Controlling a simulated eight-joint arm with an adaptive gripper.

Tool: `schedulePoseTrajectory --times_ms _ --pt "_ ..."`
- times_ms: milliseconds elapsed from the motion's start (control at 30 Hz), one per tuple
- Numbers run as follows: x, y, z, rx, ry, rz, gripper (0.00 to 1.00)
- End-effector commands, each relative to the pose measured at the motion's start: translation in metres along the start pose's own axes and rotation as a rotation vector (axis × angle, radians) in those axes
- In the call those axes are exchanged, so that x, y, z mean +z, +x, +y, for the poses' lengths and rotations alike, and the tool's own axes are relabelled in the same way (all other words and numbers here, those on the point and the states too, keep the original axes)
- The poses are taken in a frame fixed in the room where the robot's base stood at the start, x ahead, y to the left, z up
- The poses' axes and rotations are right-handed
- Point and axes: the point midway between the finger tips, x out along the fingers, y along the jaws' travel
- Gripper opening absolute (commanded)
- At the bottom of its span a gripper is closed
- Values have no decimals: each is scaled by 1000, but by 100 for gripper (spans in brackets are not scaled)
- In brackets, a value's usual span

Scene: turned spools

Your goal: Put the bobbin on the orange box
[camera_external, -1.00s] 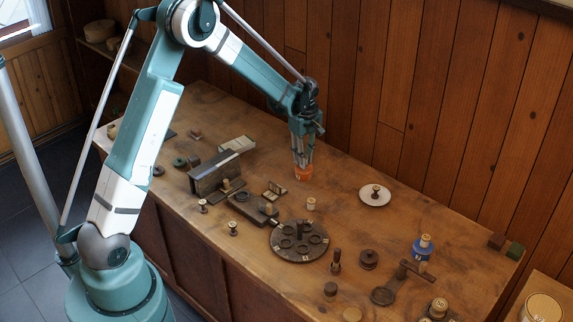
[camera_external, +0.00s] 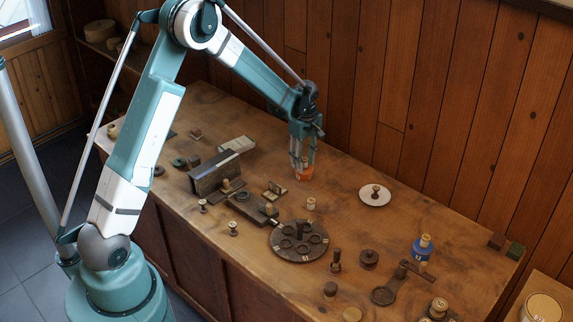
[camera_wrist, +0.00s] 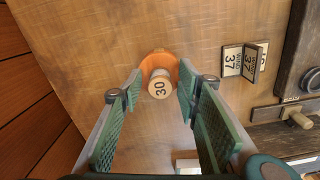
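The orange box (camera_external: 306,175) stands on the wooden table below my gripper; it also shows in the wrist view (camera_wrist: 159,56), partly covered. A pale wooden bobbin (camera_wrist: 160,84) marked 30 stands upright on it, as far as the wrist view shows. My gripper (camera_wrist: 159,90) is open, with its green-padded fingers on either side of the bobbin and a visible gap at each side. In the external view my gripper (camera_external: 302,160) is right above the box, and its fingers hide the bobbin.
A blue box (camera_external: 421,253) carries another bobbin. A round dark holder (camera_external: 299,257), a small pale spool (camera_external: 311,203) and number tiles (camera_wrist: 232,61) are nearby. The table around the orange box is clear toward the wall.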

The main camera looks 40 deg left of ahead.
Motion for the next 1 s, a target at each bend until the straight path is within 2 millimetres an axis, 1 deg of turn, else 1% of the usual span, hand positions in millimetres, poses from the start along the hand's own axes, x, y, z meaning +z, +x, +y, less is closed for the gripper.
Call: schedulePoseTrajectory --times_ms 267,467,1000 --pt "0 -4 0 0 0 0 33" --pt "0 -21 0 0 0 0 33" --pt "0 -101 0 0 0 0 33"
